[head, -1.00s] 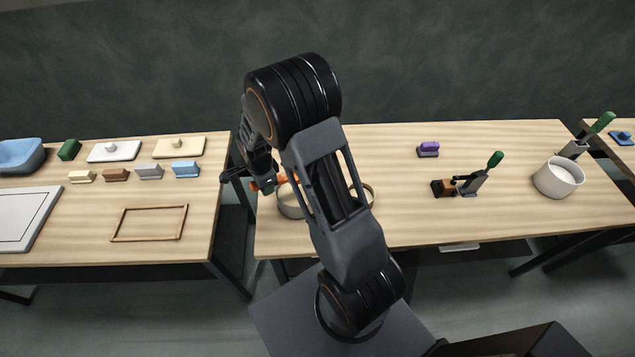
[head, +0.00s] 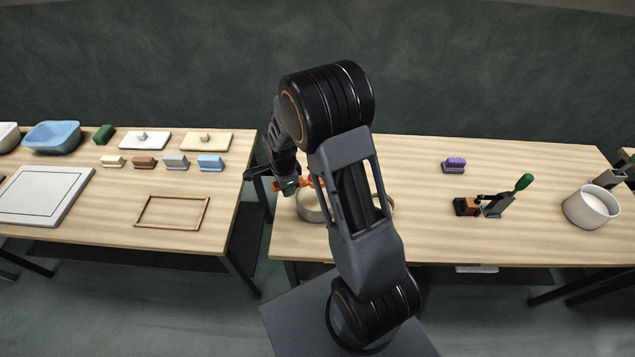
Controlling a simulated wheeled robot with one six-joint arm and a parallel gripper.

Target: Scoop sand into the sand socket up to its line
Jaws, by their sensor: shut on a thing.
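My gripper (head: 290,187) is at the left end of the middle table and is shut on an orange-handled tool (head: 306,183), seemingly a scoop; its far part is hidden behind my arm. The tool is over or beside a round pale container (head: 310,207) with a tan inside; I cannot tell whether they touch. A second round container (head: 389,205) shows only a rim edge to the right of my arm. I cannot tell which one is the sand socket, and no fill line or sand level can be made out.
On the same table (head: 430,235) stand a purple block (head: 454,165), a green-handled clamp-like device (head: 497,203) with a brown block, and a white tub (head: 590,207). The left table holds a wooden frame (head: 172,212), a blue basin (head: 52,137) and several small blocks. A gap separates the tables.

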